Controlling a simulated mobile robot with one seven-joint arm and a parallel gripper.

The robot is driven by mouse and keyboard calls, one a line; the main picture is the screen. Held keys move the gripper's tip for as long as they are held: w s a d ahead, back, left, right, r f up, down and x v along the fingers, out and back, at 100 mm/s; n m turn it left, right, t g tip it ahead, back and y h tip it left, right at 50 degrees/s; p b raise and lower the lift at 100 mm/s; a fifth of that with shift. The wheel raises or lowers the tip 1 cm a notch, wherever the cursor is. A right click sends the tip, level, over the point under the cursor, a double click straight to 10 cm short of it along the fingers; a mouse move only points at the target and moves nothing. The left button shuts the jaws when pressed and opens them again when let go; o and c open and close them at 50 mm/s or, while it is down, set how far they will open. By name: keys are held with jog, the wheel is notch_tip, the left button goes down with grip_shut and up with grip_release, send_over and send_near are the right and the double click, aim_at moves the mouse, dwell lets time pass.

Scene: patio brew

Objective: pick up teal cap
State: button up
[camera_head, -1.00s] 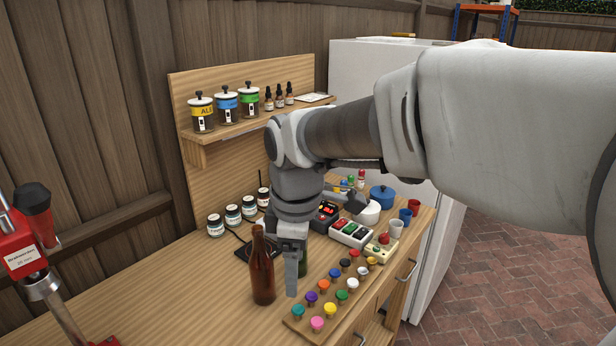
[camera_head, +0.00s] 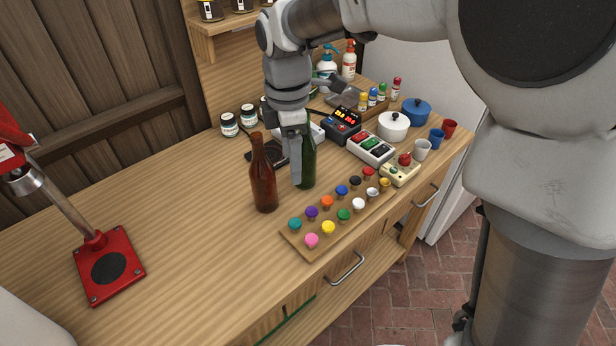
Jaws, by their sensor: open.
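The teal cap (camera_head: 295,223) sits at the left end of the back row on a wooden cap board (camera_head: 287,239) near the counter's front edge. My gripper (camera_head: 297,178) points down above the counter, behind the teal cap and apart from it. It stands between the brown bottle and the green bottle in the picture. One finger shows clearly; the other is mostly hidden. I see nothing held in it.
A brown bottle (camera_head: 263,175) stands just left of my gripper, and a green bottle (camera_head: 308,165) stands close behind it. Pink (camera_head: 311,240) and purple (camera_head: 311,212) caps flank the teal one. A red capper (camera_head: 108,266) stands at left. The counter between is clear.

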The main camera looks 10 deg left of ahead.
jog(key=b, duration=0.1)
send_over(295, 222)
jog(key=f, duration=1.1)
jog(key=shift+w+a+f, duration=0.1)
jog(key=shift+w+f, duration=0.1)
jog(key=f, duration=0.4)
jog(key=shift+s+f, duration=0.15)
jog(key=shift+s, duration=0.15)
jog(key=shift+f, duration=0.5)
jog(key=shift+f+b, duration=0.25)
jog(key=shift+b, duration=0.15)
jog(key=shift+c, duration=0.3)
grip_shut()
